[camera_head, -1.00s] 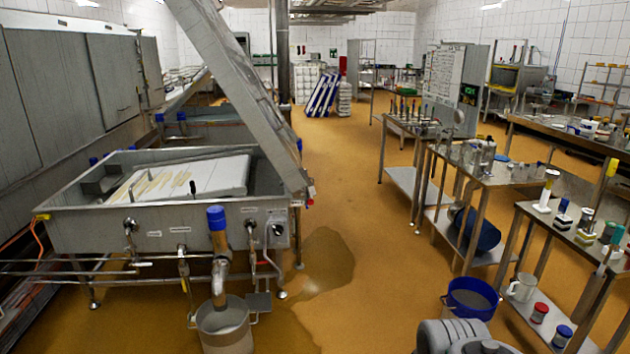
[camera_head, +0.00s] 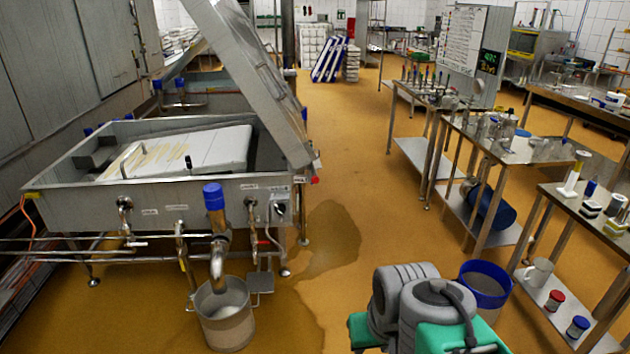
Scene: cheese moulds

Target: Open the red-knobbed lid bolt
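A small red knob (camera_head: 315,180) shows at the right end of the steel vat (camera_head: 95,208), by the lower corner of the raised lid (camera_head: 262,85). It is too small in the picture to tell the bolt's body or whether it is drawn or shot. The lid leans steeply up over the vat's right part. My arm's grey and green links (camera_head: 415,300) stand at the bottom, right of the vat and well apart from the knob. My gripper cannot be made out in this view.
A bucket (camera_head: 226,325) stands under the blue-capped outlet pipe (camera_head: 215,215). A dark wet patch (camera_head: 332,235) lies on the open floor right of the vat. A blue bucket (camera_head: 484,285) stands behind my arm. Steel tables with tools (camera_head: 505,150) line the right side.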

